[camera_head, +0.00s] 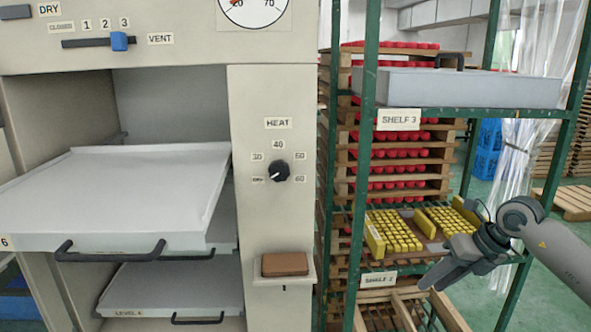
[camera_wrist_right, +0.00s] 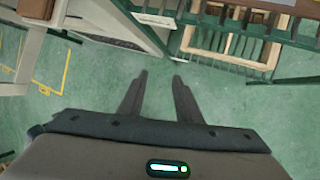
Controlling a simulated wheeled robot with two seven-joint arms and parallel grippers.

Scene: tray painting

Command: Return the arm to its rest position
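My right arm comes in from the right edge of the head view. Its dark grey gripper (camera_head: 431,287) hangs in front of the green shelf rack, level with the lower shelves, and points down and left. In the right wrist view the two fingers of this gripper (camera_wrist_right: 160,76) stand apart with only green floor between them, so it is open and empty. My left arm and left gripper are in neither view.
A cabinet at left has a pulled-out tray (camera_head: 120,190) and a lower tray (camera_head: 185,285). A brown block (camera_head: 285,264) sits on its small ledge. The rack holds a grey tray (camera_head: 470,88) on Shelf 3 and yellow pieces (camera_head: 395,232) lower down. Green floor lies right.

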